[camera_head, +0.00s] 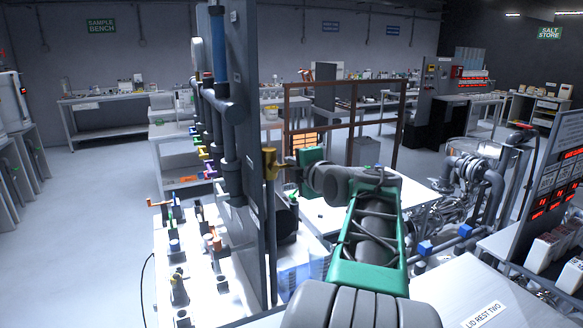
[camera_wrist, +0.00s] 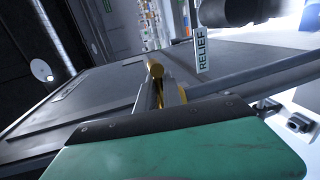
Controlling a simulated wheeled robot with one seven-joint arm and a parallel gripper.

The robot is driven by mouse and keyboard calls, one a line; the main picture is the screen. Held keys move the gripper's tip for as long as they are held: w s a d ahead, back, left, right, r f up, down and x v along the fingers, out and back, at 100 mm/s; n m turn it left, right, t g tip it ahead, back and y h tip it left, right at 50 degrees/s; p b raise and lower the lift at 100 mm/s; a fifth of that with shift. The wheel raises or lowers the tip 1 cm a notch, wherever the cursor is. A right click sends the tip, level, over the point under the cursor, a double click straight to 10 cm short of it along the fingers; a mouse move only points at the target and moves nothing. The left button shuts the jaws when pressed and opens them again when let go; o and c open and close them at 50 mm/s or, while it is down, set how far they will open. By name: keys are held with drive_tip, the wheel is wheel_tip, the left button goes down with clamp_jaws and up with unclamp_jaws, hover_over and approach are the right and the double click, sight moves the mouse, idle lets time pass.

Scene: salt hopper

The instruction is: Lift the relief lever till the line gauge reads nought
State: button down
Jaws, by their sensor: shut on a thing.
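The brass-yellow relief lever (camera_head: 269,162) stands on the right side of the tall grey panel (camera_head: 247,130). In the wrist view the lever's rounded brass end (camera_wrist: 155,68) sticks out past my fingers, beside a hanging tag lettered RELIEF (camera_wrist: 202,50). My gripper (camera_head: 281,164) reaches it from the right; in the wrist view my gripper (camera_wrist: 172,93) is shut on the lever. A pale round disc, perhaps the line gauge (camera_head: 197,54), is seen nearly edge-on at the panel's upper left. No reading can be made out.
Dark pipes (camera_head: 215,100) with small coloured handles run down the panel's left side. A white bench (camera_head: 205,285) with several small fittings lies below. A brown frame (camera_head: 345,100) stands behind my arm. A lid rest (camera_head: 480,290) and a display board (camera_head: 555,170) are at right.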

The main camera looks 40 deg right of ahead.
drive_tip(key=n+b, duration=0.1)
drive_tip(key=b, duration=0.2)
drive_tip(key=shift+f+b, duration=0.4)
drive_tip(key=shift+r+n+b, duration=0.15)
drive_tip(key=shift+n+b, duration=0.15)
drive_tip(key=shift+b, duration=0.85)
drive_tip(key=r+n+b, duration=0.1)
drive_tip(key=b, duration=0.2)
drive_tip(key=shift+a+r+n+h+b, duration=0.2)
drive_tip(key=shift+n+h+b, duration=0.1)
drive_tip(key=shift+h+b, duration=0.1)
drive_tip(key=shift+r, duration=0.35)
drive_tip(key=c, duration=1.5)
unclamp_jaws()
drive_tip(key=shift+r, duration=0.1)
